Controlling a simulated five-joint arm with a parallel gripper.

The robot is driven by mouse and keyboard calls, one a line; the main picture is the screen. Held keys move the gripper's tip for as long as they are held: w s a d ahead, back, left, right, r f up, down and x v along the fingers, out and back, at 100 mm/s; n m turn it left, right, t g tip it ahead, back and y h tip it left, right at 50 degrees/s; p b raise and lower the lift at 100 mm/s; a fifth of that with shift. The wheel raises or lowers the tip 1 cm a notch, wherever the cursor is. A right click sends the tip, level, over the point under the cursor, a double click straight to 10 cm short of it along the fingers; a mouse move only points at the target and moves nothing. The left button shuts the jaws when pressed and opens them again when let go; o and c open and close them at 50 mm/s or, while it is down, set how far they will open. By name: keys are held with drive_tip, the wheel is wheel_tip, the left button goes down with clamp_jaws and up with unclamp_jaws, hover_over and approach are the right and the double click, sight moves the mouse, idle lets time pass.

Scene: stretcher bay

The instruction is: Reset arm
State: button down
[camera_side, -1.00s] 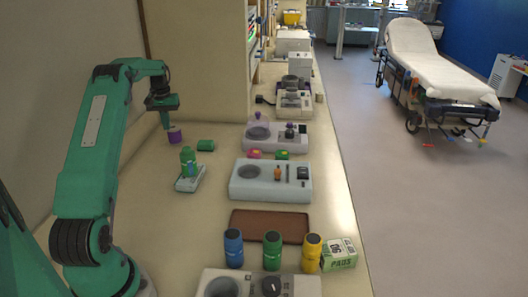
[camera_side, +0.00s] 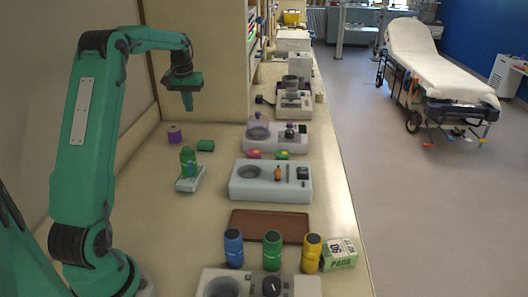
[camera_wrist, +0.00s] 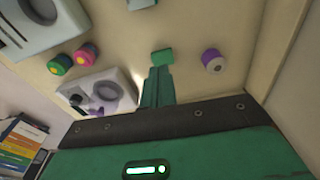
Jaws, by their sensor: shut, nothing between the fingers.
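My gripper (camera_side: 188,101) hangs in the air above the counter, fingers pointing down, in the side view. It is shut and empty. In the wrist view its closed fingers (camera_wrist: 158,88) point at the counter near a small green block (camera_wrist: 162,57). In the side view this green block (camera_side: 206,145) lies on the counter below my gripper. A purple roll (camera_side: 175,134) stands to its left, and also shows in the wrist view (camera_wrist: 212,62).
A green bottle (camera_side: 188,160) stands on a small pale scale (camera_side: 190,180). Several pale devices line the counter, one with a round well (camera_side: 270,182). A brown tray (camera_side: 270,226), blue, green and yellow jars (camera_side: 312,252) and a pads box (camera_side: 340,253) are nearer the front.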

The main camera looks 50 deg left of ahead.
drive_tip(key=s+d+r+m+t, duration=0.1)
drive_tip(key=s+d+r, duration=0.15)
drive_tip(key=d, duration=0.55)
drive_tip(key=s+d+r+m+t, duration=0.15)
drive_tip(key=d+r, duration=0.25)
drive_tip(key=d, duration=0.4)
drive_tip(key=s+d+r+m, duration=0.1)
drive_tip(key=d+r+m, duration=0.15)
drive_tip(key=d, duration=0.55)
drive_tip(key=s+d+f+m+t, duration=0.1)
drive_tip(key=s+d+f, duration=0.1)
drive_tip(key=s+d, duration=0.4)
drive_tip(key=s+d+f+m+t, duration=0.1)
drive_tip(key=s+d+f+m, duration=0.1)
drive_tip(key=s+d, duration=0.5)
drive_tip(key=shift+s+d+f+h, duration=0.25)
drive_tip(key=shift+s+h, duration=0.15)
drive_tip(key=shift+s, duration=0.25)
